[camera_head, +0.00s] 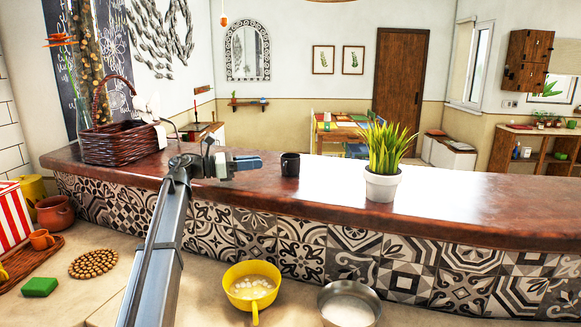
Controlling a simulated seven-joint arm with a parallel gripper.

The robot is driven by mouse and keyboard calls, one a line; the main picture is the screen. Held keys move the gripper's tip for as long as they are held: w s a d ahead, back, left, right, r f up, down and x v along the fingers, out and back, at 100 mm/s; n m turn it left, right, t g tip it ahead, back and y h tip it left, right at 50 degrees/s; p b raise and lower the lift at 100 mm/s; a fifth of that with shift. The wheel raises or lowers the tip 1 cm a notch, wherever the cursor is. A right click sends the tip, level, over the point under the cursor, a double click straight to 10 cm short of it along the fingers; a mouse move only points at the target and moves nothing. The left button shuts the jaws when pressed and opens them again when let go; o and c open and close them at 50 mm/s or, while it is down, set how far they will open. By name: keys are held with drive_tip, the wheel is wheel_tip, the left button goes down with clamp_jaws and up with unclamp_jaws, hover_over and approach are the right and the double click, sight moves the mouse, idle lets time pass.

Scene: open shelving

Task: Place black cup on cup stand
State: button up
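The black cup (290,164) stands upright on the brown raised counter, near the middle of the view. My gripper (246,161) is above the counter to the left of the cup, pointing right towards it. A gap shows between its tip and the cup, so it is not holding the cup. Its fingers are small and seen at an angle, so I cannot tell whether they are open or shut. I see no clear cup stand; a round, beaded wooden mat (93,263) lies on the lower worktop at left and may be it.
On the raised counter (480,205) are a wicker basket (118,143) at left and a potted plant (382,186) right of the cup. Below are a yellow bowl (240,274), a metal bowl (348,305), a green sponge (40,287) and an orange cup (41,239).

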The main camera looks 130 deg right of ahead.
sight(289, 166)
drive_tip(key=shift+f, duration=0.95)
drive_tip(key=shift+s+a+f, duration=0.1)
drive_tip(key=shift+s, duration=0.15)
drive_tip(key=shift+x, duration=3.5)
drive_tip(key=shift+c, duration=0.4)
clamp_jaws()
